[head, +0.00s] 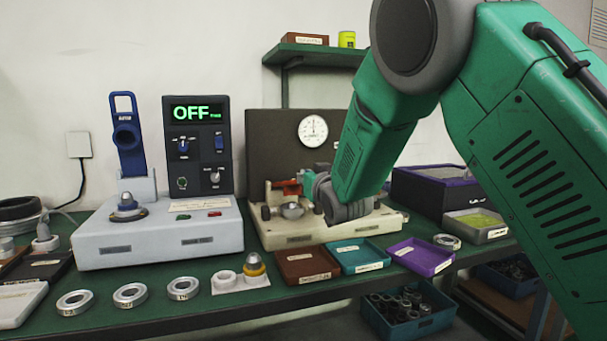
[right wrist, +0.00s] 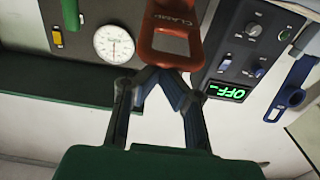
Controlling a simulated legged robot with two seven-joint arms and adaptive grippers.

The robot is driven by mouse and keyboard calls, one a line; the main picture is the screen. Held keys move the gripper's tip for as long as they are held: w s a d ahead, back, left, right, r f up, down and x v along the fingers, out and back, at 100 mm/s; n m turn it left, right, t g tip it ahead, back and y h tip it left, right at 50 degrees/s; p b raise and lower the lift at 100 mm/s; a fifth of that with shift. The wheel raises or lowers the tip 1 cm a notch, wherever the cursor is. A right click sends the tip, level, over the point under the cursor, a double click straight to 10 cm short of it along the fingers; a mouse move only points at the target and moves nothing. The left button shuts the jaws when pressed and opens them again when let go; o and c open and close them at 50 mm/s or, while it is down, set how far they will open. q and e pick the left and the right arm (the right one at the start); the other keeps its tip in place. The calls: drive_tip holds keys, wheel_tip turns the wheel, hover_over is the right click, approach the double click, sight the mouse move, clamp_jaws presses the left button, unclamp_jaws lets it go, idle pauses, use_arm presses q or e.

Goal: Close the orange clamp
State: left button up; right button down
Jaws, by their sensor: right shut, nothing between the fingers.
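The orange clamp (head: 287,187) is on the beige fixture (head: 292,238) near the middle of the bench. In the head view it looks low and partly hidden by my right arm. In the right wrist view its orange looped handle (right wrist: 172,50), with lettering on it, hangs in from the top edge. My right gripper (right wrist: 166,78) is shut and empty, with its fingertips right at the looped end of the handle. I cannot tell whether they touch it. My left gripper is not in view.
A dial gauge (head: 313,131) sits on the dark panel behind the fixture. A control box (head: 199,148) reading OFF and a blue-handled press (head: 126,135) stand to the left. Brown (head: 306,265), teal (head: 358,256) and purple (head: 421,256) trays lie in front. Several rings line the front edge.

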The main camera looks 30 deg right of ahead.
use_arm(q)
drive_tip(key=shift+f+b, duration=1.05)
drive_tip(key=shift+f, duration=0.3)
use_arm(e)
wheel_tip(320, 180, down, 8)
drive_tip(key=s, duration=0.1)
drive_tip(key=shift+s+a, duration=0.3)
drive_tip(key=shift+a, duration=0.05)
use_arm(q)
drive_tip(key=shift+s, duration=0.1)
use_arm(e)
drive_tip(key=shift+f, duration=0.1)
wheel_tip(320, 180, up, 5)
drive_tip(key=p, duration=0.4)
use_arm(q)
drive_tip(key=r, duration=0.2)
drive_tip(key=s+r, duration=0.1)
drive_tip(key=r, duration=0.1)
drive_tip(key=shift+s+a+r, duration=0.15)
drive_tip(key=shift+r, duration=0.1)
use_arm(e)
drive_tip(key=s+a+f, duration=0.1)
drive_tip(key=s+f, duration=0.3)
drive_tip(key=s, duration=0.4)
drive_tip(key=shift+s+a, duration=0.35)
drive_tip(key=shift+a, duration=0.05)
drive_tip(key=shift+a, duration=0.1)
